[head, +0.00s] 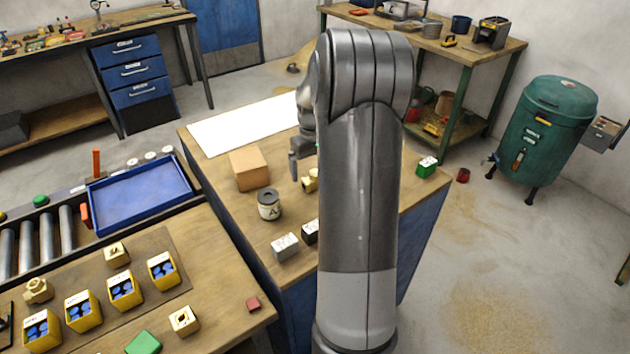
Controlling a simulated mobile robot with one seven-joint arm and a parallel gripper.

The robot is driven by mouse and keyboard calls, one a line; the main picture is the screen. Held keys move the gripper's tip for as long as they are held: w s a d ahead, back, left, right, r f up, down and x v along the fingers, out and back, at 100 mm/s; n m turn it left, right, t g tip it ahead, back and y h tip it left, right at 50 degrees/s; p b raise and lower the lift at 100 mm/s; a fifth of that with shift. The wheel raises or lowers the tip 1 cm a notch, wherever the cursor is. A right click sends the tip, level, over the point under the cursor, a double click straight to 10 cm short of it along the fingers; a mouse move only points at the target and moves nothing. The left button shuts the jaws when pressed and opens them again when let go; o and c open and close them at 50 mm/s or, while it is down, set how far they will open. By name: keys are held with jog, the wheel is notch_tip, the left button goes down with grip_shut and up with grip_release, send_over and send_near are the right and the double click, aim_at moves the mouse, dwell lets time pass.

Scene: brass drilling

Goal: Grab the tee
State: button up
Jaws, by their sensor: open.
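A small brass-coloured fitting (311,184), possibly the tee, lies on the middle workbench (222,150), partly hidden behind my arm. My gripper (295,170) points down just left of this piece and looks empty. It is open, though my arm hides part of it. I cannot tell whether it touches the fitting. Other brass-coloured pieces are on the front left bench: an irregular one (38,290), a blocky one (117,254) and one with a round hole (184,320). Their exact shapes are too small to tell.
A cardboard box (249,170), a dark labelled can (269,204), a grey block (285,247) and a green-and-white box (427,167) stand on the middle bench. A blue tray (140,196) and several yellow bins (83,311) are at left. A white sheet (240,124) lies at the back.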

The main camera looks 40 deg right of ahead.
aim_at(314, 172)
jog(key=f, duration=0.4)
jog(key=shift+d+f, duration=0.2)
jog(key=shift+c, duration=0.3)
jog(key=shift+r, duration=0.1)
jog(key=c, duration=1.4)
